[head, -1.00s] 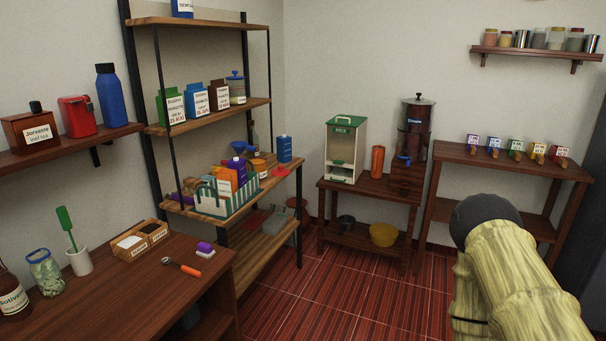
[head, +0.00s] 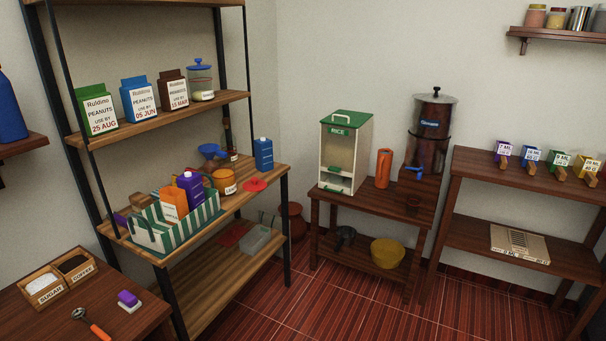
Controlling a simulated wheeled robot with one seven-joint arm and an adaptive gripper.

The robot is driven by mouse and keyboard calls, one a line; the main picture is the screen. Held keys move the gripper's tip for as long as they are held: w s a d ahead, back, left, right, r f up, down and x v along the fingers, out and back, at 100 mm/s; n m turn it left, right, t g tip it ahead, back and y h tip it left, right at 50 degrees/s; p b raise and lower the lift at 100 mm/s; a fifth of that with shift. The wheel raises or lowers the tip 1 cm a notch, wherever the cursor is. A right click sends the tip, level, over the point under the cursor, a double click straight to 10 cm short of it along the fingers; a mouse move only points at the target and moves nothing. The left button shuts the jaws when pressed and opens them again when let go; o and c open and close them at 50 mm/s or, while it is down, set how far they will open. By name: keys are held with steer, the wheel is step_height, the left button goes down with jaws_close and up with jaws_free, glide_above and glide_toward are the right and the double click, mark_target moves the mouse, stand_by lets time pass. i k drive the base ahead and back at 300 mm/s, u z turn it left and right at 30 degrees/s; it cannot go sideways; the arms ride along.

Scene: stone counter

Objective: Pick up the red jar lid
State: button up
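A flat, round red lid (head: 254,185) lies on the middle wooden shelf board (head: 275,178) of the rack, near its right front part. It is just right of a small orange labelled jar (head: 224,181) and in front of a blue carton (head: 263,154). A flat red piece (head: 233,235) also lies on the lower board, partly hidden; I cannot tell what it is. My gripper is not in view.
A striped caddy (head: 177,228) with bottles and cartons stands left of the lid. A rack post (head: 285,230) rises to the board's right front corner. A counter (head: 40,315) is at lower left. The tiled floor (head: 310,300) ahead is clear.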

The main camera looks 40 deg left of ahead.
mark_target(255, 184)
steer(key=u, duration=0.1)
steer(key=i, duration=1.45)
steer(key=u, duration=1.4)
steer(key=i, duration=0.75)
steer(key=u, duration=0.85)
